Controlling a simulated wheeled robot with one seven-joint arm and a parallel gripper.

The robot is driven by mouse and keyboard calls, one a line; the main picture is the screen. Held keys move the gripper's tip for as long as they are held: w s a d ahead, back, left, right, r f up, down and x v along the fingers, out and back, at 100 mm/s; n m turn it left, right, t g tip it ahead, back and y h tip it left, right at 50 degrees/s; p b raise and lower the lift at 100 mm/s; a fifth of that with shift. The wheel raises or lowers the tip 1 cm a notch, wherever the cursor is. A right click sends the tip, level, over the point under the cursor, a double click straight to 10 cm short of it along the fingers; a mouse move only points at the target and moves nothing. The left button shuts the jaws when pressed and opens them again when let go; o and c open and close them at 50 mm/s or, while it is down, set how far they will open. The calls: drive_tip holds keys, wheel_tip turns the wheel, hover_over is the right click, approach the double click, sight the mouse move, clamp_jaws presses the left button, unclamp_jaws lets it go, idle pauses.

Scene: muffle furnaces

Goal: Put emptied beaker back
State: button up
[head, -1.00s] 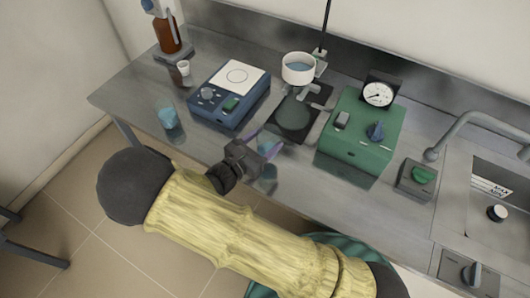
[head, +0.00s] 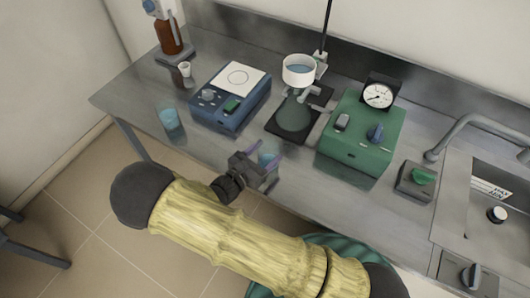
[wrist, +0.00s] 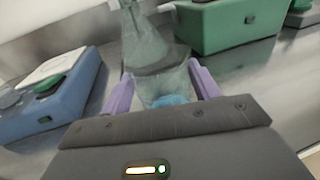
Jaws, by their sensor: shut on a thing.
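My gripper (head: 265,158) is shut on a clear glass beaker with blue at its bottom (head: 268,160), near the bench's front edge. In the wrist view, the beaker (wrist: 162,82) sits between the two purple fingers (wrist: 163,90), with the blue low down near the gripper body. I cannot tell whether it touches the bench. A second blue beaker (head: 170,118) stands apart at the left front of the bench.
A blue device (head: 230,97) stands behind left, a green box with a gauge (head: 358,140) to the right. A flask (head: 294,116) with a white funnel (head: 299,68) stands behind; the flask shows in the wrist view (wrist: 147,50). The sink (head: 495,200) is at right.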

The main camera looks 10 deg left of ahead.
drive_tip(key=shift+f, duration=0.15)
drive_tip(key=o, duration=1.5)
drive_tip(key=shift+r, duration=0.25)
drive_tip(key=shift+s+a+f, duration=0.1)
drive_tip(key=shift+s+a, duration=0.2)
drive_tip(key=shift+s, duration=0.05)
drive_tip(key=b+v, duration=0.2)
drive_tip(key=v, duration=0.9)
drive_tip(key=shift+s, duration=0.1)
